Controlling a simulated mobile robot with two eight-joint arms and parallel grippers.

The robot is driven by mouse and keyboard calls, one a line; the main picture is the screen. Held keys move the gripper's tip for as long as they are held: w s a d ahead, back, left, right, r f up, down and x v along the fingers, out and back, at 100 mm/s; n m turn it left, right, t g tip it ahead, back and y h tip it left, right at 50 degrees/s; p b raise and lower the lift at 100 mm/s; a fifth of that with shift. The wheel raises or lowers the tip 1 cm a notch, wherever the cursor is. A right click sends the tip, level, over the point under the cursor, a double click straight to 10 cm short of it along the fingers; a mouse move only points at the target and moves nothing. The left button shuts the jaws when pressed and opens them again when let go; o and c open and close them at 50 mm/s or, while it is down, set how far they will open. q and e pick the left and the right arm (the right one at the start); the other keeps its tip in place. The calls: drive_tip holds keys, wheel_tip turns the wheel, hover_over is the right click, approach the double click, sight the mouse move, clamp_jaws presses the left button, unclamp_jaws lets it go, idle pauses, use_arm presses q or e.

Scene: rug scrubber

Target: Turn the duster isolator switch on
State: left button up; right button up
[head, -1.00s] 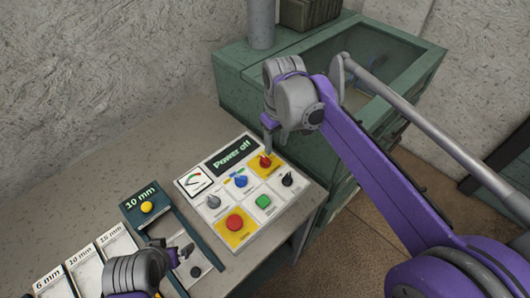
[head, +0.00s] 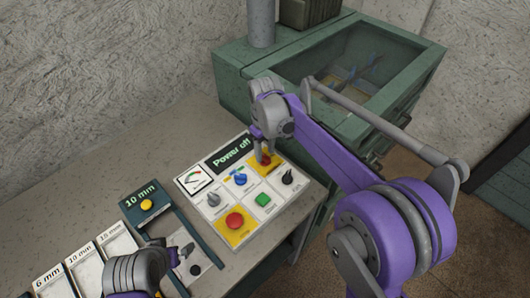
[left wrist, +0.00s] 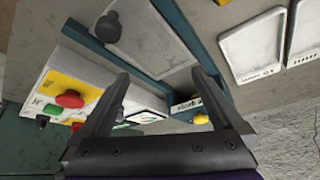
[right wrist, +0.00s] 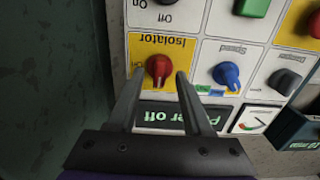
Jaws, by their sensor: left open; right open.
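The isolator switch is a red knob (right wrist: 158,67) on a yellow square labelled "Isolator" in the right wrist view. It also shows on the white control panel (head: 222,227) in the head view, partly hidden by my right gripper (head: 262,155). In the right wrist view my right gripper (right wrist: 160,76) is open, its fingertips on either side of the knob; I cannot tell whether they touch it. The panel's display (head: 230,153) reads "Power off". My left gripper (left wrist: 160,76) is open and empty, over the dark 10 mm tray in the head view.
The panel also carries a red button (head: 235,221), a green button (head: 263,199), a blue knob (head: 240,179), a black knob (head: 288,177) and a grey knob (head: 213,199). A yellow button (head: 147,204) sits by the 10 mm label. A green glass-topped cabinet (head: 235,85) stands behind.

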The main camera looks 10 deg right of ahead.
drive_tip(key=shift+f, duration=0.45)
drive_tip(key=shift+c, duration=0.3)
clamp_jaws()
